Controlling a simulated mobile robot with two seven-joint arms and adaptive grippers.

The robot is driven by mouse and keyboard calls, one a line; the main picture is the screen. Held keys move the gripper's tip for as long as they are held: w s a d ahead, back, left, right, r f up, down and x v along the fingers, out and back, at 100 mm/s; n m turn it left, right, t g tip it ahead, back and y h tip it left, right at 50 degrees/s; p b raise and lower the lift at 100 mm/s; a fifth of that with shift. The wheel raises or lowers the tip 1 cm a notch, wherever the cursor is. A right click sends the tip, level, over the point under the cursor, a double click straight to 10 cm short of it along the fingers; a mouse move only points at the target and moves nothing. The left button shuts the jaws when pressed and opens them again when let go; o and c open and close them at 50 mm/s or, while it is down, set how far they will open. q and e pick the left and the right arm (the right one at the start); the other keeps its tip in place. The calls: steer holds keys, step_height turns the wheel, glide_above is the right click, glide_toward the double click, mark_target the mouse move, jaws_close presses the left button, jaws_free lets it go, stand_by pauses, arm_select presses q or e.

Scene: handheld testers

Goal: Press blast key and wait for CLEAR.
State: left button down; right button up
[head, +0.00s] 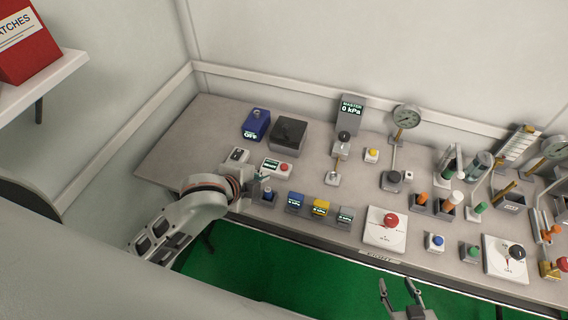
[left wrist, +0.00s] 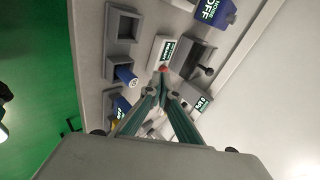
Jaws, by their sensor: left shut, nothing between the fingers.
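A white box with a red button and a small lit display (head: 277,167) sits on the left part of the bench. It also shows in the left wrist view (left wrist: 161,47), with the red button right at my fingertips. I cannot read a blast label, and the display text is too small to be sure of. My left gripper (head: 254,181) is shut and empty, just in front of this box. In the left wrist view its closed tips (left wrist: 163,80) overlap the red button's edge; I cannot tell whether they touch it. My right gripper (head: 399,287) is open and empty, in front of the bench.
A blue tester reading OFF (head: 256,124) and a dark box (head: 288,133) stand behind. The floor in front is green.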

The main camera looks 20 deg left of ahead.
arm_select(q)
steer(key=w+d+r+m+h+p, duration=0.1)
steer(key=w+d+r+m, duration=0.2)
steer(key=w+r+m, duration=0.4)
steer(key=w+m, duration=0.1)
steer(key=m, duration=0.5)
steer(key=shift+w+g+h, duration=0.3)
steer(key=shift+g, duration=0.1)
arm_select(e)
steer(key=shift+d+r, duration=0.2)
steer(key=shift+r, duration=0.3)
arm_select(q)
steer(key=shift+f, duration=0.15)
glide_above(282, 167)
step_height(282, 167, down, 7)
steer(key=shift+f+b, duration=0.2)
steer(key=shift+b, duration=0.1)
steer(key=shift+f, duration=0.6)
arm_select(e)
steer(key=shift+w+a+r, duration=0.35)
steer(key=shift+w+a, duration=0.05)
steer(key=shift+a, duration=0.25)
steer(key=shift+s+f, duration=0.1)
steer(key=shift+f, duration=0.1)
